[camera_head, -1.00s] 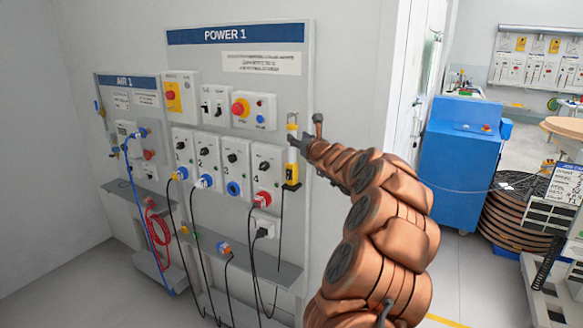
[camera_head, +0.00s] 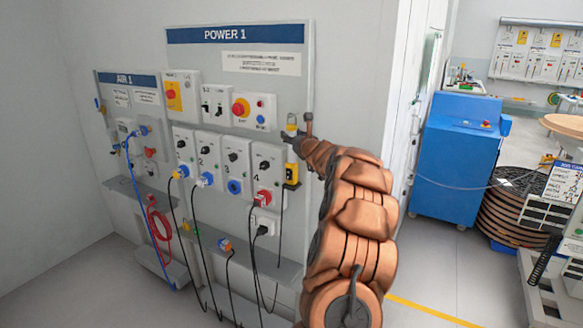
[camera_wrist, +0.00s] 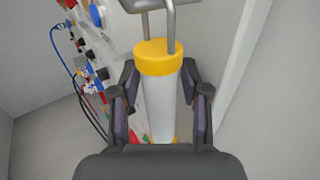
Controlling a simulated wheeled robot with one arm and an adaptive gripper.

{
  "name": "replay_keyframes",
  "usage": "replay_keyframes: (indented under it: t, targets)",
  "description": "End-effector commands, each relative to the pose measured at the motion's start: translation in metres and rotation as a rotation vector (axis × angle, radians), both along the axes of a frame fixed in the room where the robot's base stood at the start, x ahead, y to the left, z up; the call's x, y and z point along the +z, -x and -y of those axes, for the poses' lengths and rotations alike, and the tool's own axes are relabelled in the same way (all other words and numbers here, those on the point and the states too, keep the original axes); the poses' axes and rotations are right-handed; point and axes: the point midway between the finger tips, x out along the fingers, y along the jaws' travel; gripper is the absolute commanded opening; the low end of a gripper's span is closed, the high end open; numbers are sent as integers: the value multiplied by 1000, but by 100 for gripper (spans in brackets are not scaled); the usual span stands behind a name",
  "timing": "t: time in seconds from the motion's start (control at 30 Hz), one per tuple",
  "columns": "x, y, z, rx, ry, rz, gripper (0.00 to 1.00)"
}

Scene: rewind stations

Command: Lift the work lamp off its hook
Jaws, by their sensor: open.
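The work lamp (camera_head: 291,170) hangs upright at the right edge of the POWER 1 panel, partly hidden by my gripper in the head view. In the wrist view the lamp (camera_wrist: 157,100) has a yellow collar, a pale cylindrical body and a grey metal loop at its top. My gripper (camera_wrist: 160,112) is open, with one finger on each side of the lamp body below the yellow collar. A gap shows between each finger and the body. In the head view my gripper (camera_head: 297,138) is at the lamp's upper part. The hook is not clearly visible.
The POWER 1 panel (camera_head: 263,80) carries switches, sockets and plugged cables left of the lamp. A shelf (camera_head: 285,272) juts out below. A blue cabinet (camera_head: 455,165) and a cable coil (camera_head: 508,212) stand to the right. Floor between panel and cabinet is clear.

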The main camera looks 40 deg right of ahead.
Motion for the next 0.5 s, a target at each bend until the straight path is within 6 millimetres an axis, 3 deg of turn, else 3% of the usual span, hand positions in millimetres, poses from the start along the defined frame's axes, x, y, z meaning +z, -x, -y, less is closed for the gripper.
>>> replay_keyframes:
  t: [0.13,0.5]
  targets:
    - [0,0,0,0,0,0,44]
    - [0,0,0,0,0,0,5]
